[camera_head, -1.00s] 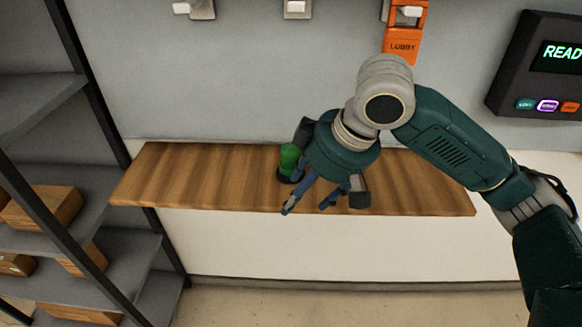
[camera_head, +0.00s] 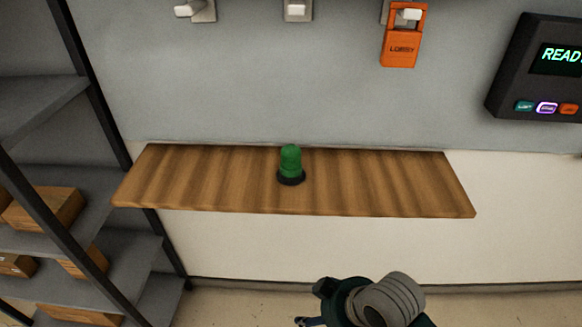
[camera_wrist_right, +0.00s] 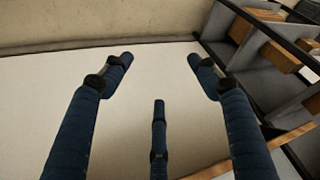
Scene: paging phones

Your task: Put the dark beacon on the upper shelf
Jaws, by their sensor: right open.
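A green beacon (camera_head: 290,162) with a black round base stands upright on the wooden wall shelf (camera_head: 400,185), a little left of its middle. It is the only beacon in view and its dome does not appear lit. My right gripper is low in front of the wooden shelf, at the bottom of the head view, mostly cut off by the frame edge. In the right wrist view my right gripper (camera_wrist_right: 160,75) has its dark blue fingers spread apart with nothing between them. My left gripper is not in view.
A grey rack (camera_head: 75,97) on the left has an upper board (camera_head: 40,105) that looks empty where visible, and lower boards with several cardboard boxes (camera_head: 45,208). An orange LOBBY tag (camera_head: 400,50) hangs from a wall hook. A dark panel (camera_head: 525,65) reads READY.

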